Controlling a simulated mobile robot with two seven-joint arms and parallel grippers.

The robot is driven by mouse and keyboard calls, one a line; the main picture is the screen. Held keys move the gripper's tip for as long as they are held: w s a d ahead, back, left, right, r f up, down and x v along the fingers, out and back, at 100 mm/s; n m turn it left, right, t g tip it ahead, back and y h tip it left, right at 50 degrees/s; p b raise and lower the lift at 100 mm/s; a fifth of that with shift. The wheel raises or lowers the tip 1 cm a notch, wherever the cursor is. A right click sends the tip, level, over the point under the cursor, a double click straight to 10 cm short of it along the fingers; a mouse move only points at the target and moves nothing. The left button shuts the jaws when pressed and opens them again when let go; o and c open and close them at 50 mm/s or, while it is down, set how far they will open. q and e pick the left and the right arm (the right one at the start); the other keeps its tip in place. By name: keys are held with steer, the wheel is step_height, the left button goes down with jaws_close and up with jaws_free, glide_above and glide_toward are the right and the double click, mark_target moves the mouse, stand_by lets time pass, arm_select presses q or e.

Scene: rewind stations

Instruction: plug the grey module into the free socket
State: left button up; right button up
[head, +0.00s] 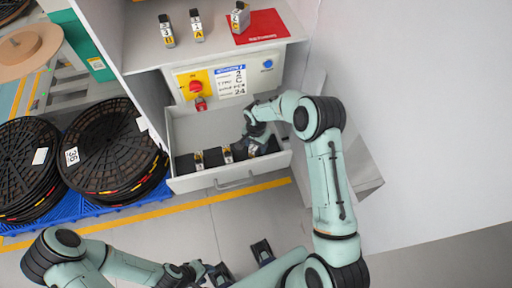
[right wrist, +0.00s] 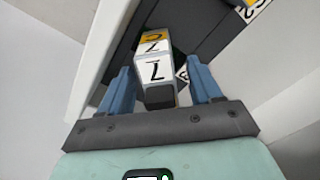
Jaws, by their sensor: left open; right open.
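The open drawer (head: 232,181) holds black sockets with several small labelled modules, among them one at the left (head: 198,159) and one in the middle (head: 227,155). My right gripper (head: 251,147) reaches into the drawer's right end. In the right wrist view its open fingers (right wrist: 163,78) stand on both sides of a light grey module (right wrist: 155,72) with a yellow and white label and a dark end; a gap shows beside it. Its lower part and socket are mostly hidden. My left gripper (head: 203,272) is open and empty, low in the head view, away from the drawer.
On the shelf above stand two labelled modules (head: 166,30) (head: 196,25); a third (head: 239,19) is on a red mat (head: 265,26). A panel with a red knob (head: 196,87) is above the drawer. Black reels (head: 105,150) stand at the left. The floor before the drawer is clear.

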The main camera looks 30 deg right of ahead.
jaws_close()
steer(key=shift+r, duration=0.1)
step_height(320, 180, up, 19)
step_height(320, 180, down, 11)
steer(key=n+b, duration=0.3)
steer(key=n, duration=0.5)
steer(key=shift+b, duration=0.3)
arm_select(q)
steer(key=shift+s+f, duration=0.25)
steer(key=shift+f, duration=0.4)
steer(key=shift+s+f, duration=0.2)
steer(key=shift+f, duration=0.5)
steer(key=shift+s+f, duration=0.25)
steer(key=shift+f, duration=0.4)
arm_select(e)
steer(key=shift+f+n, duration=0.5)
steer(key=shift+f, duration=0.05)
